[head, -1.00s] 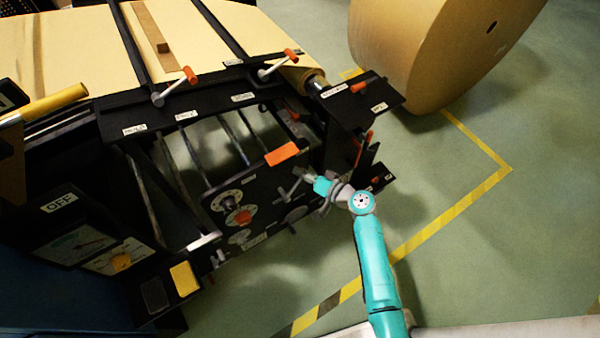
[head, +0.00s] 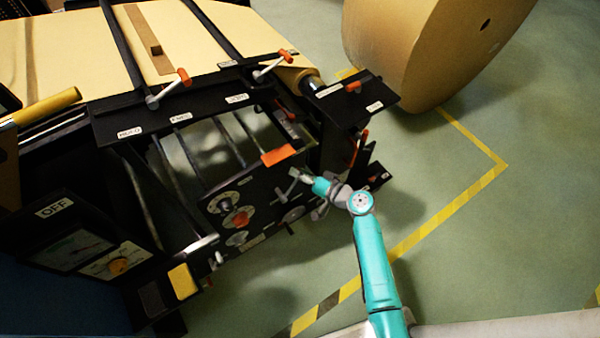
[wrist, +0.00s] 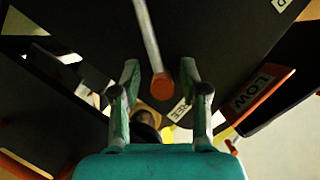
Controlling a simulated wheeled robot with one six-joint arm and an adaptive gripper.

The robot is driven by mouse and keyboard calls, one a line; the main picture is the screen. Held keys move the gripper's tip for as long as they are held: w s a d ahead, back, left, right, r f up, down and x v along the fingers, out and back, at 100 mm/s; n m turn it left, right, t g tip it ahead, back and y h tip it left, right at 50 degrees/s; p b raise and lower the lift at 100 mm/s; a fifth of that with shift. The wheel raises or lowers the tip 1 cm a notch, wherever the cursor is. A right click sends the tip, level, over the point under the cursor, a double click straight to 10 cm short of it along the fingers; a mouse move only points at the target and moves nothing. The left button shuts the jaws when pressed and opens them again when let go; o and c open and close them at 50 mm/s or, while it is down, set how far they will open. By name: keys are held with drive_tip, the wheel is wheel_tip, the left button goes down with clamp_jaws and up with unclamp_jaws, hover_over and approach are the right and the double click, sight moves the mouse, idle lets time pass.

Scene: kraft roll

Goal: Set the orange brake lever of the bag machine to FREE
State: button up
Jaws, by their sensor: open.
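In the wrist view a pale rod with an orange end (wrist: 162,87), which looks like the brake lever, comes down from the top. Its orange end shows between the two fingers of my gripper (wrist: 160,70). The fingers are apart, with a gap on both sides of the orange end; I cannot tell its depth between them. A white label (wrist: 181,110) reading "REE", its start hidden, lies just below right of it. In the head view my gripper (head: 305,176) is at the machine's dark side panel (head: 262,196); the lever cannot be made out there.
An orange-edged plate marked LOW (wrist: 262,88) is right of my fingers. In the head view, a silver handle (head: 289,190) and an orange block (head: 281,156) are close to my gripper. A large kraft roll (head: 420,50) stands behind right. Floor to the right is clear.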

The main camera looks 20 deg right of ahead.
drive_tip(key=v, duration=1.1)
drive_tip(key=shift+s+d, duration=0.15)
drive_tip(key=shift+s, duration=0.05)
drive_tip(key=s+a+f+h, duration=0.1)
drive_tip(key=s+h, duration=0.1)
drive_tip(key=s, duration=0.5)
drive_tip(key=s+a+f+m+g+h, duration=0.1)
drive_tip(key=s+f+h, duration=0.15)
drive_tip(key=s, duration=0.45)
drive_tip(key=s+a+h, duration=0.1)
drive_tip(key=s+h, duration=0.2)
drive_tip(key=s, duration=0.4)
drive_tip(key=s+r+n+t, duration=0.1)
drive_tip(key=s+r+n, duration=0.1)
drive_tip(key=s+r, duration=0.5)
drive_tip(key=s+r+n+t, duration=0.2)
drive_tip(key=s+r, duration=0.5)
drive_tip(key=r, duration=0.5)
drive_tip(key=shift+s+r+n+h, duration=0.15)
drive_tip(key=shift+r+n+h, duration=0.15)
drive_tip(key=shift+h, duration=0.05)
drive_tip(key=shift+a, duration=0.1)
